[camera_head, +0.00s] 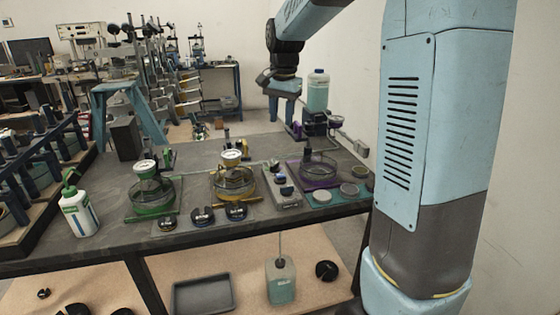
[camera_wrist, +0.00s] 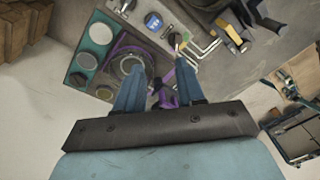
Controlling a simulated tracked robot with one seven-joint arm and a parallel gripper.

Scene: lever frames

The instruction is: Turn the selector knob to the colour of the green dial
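The green dial (camera_head: 145,168) is a white-faced gauge above a green ring at the left of the bench; its reading is too small to tell. A grey panel (camera_head: 284,198) near the bench's front edge carries blue and dark round parts; I cannot tell for certain which is the selector knob. In the wrist view the panel (camera_wrist: 143,33) shows a round blue face (camera_wrist: 153,21) and a small pale and red part (camera_wrist: 175,38). My gripper (camera_head: 282,117) is open and empty, above the back right of the bench. Its two fingers stand apart in the wrist view (camera_wrist: 160,65).
A yellow-ringed gauge (camera_head: 231,156) stands left of the panel, a purple ring (camera_head: 318,170) right of it. A clear bottle (camera_head: 318,92) stands behind. A teal tray (camera_head: 338,203) holds round pads. A white bottle (camera_head: 78,210) stands at the left. Bare bench lies behind the gauges.

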